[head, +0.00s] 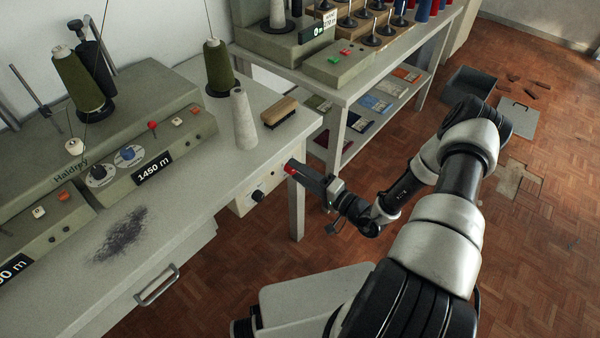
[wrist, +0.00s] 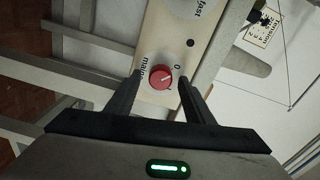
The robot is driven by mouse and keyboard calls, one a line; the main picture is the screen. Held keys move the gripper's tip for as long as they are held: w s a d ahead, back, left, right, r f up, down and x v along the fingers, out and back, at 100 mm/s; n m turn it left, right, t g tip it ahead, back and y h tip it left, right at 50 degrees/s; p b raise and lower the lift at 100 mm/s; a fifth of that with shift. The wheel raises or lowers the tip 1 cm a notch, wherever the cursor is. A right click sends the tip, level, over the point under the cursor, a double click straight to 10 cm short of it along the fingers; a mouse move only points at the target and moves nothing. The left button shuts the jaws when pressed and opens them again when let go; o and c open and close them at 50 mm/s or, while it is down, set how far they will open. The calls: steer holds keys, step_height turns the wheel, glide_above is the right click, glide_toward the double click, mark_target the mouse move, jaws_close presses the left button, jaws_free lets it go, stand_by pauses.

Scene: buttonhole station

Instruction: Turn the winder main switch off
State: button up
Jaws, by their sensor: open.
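The winder main switch (wrist: 161,77) is a round red knob on a cream panel, in the middle of the wrist view. The word "main" is beside it and a 0 is near its other side. A pale mark shows on the knob, but I cannot tell surely which position it points to. In the head view the switch (head: 290,169) is a red spot on the panel under the table's right end. My gripper (wrist: 161,82) is open, with a finger on each side of the knob in the wrist view. I cannot tell whether either finger touches it.
The panel (head: 244,203) also carries a black knob (head: 258,196). Above it, the winder table (head: 190,165) holds a white cone (head: 244,120), a brush (head: 280,111) and green thread spools. A second bench (head: 345,85) stands behind. The floor to the right is mostly open.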

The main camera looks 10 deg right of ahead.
steer(key=p+v, duration=0.1)
steer(key=v, duration=1.6)
steer(key=shift+s+d, duration=0.15)
